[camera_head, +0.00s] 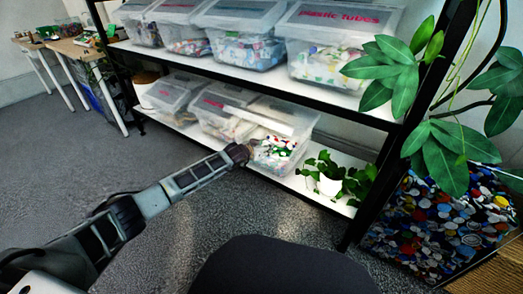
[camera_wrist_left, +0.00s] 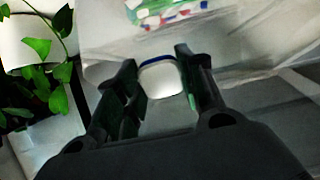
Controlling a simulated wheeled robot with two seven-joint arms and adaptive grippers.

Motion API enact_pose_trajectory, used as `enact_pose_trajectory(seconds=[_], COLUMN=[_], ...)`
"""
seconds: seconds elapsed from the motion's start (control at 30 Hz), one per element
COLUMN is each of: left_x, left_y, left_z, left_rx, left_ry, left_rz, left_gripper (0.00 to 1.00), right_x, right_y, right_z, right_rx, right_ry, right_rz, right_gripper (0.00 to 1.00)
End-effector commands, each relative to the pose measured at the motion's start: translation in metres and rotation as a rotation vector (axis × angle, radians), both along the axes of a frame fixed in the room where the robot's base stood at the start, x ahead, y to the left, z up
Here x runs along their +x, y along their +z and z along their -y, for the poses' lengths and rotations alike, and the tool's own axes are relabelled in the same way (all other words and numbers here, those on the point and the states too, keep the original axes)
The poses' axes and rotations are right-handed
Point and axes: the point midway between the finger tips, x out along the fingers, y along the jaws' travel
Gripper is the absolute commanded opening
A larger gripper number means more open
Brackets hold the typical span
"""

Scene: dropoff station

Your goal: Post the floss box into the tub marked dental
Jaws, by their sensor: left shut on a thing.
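My left arm reaches from the lower left in the head view to the lower shelf, with my left gripper (camera_head: 240,153) at the front of the right-hand clear tub (camera_head: 292,118). I cannot read that tub's label. In the left wrist view my left gripper (camera_wrist_left: 157,68) is shut on a small white rounded box with a blue edge (camera_wrist_left: 160,82), which looks like the floss box. Its far part shows between the fingertips. The tub's translucent wall (camera_wrist_left: 105,38) and colourful contents lie beyond it. Whether the box touches the tub I cannot tell. My right gripper is out of view.
More clear tubs (camera_head: 215,98) stand to the left on the lower shelf (camera_head: 320,196). Others, one marked plastic tubes (camera_head: 340,20), fill the shelf above. A potted ivy (camera_head: 330,180) stands just right of the tub. A bin of bottle caps (camera_head: 435,225) is at right.

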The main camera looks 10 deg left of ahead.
Motion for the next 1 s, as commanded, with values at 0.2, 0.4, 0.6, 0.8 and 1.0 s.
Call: enact_pose_trajectory(seconds=[0.2, 0.4, 0.6, 0.8, 1.0], left_x=[0.017, 0.027, 0.032, 0.032, 0.032], left_y=[-0.001, -0.003, -0.003, -0.003, -0.003], left_z=[0.007, 0.010, 0.011, 0.011, 0.011], left_rx=[-0.001, 0.000, 0.000, 0.000, 0.000], left_ry=[0.000, 0.000, 0.000, 0.000, 0.000], left_rz=[0.001, 0.000, 0.001, 0.001, 0.001], left_gripper=[0.29, 0.29, 0.29, 0.29, 0.54], right_x=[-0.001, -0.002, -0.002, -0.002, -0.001], right_y=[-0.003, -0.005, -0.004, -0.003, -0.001], right_z=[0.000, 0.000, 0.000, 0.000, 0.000], right_rx=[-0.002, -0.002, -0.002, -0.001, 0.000], right_ry=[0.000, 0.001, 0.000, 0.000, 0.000], right_rz=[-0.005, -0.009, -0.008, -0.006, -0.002], right_gripper=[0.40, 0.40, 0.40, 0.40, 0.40])
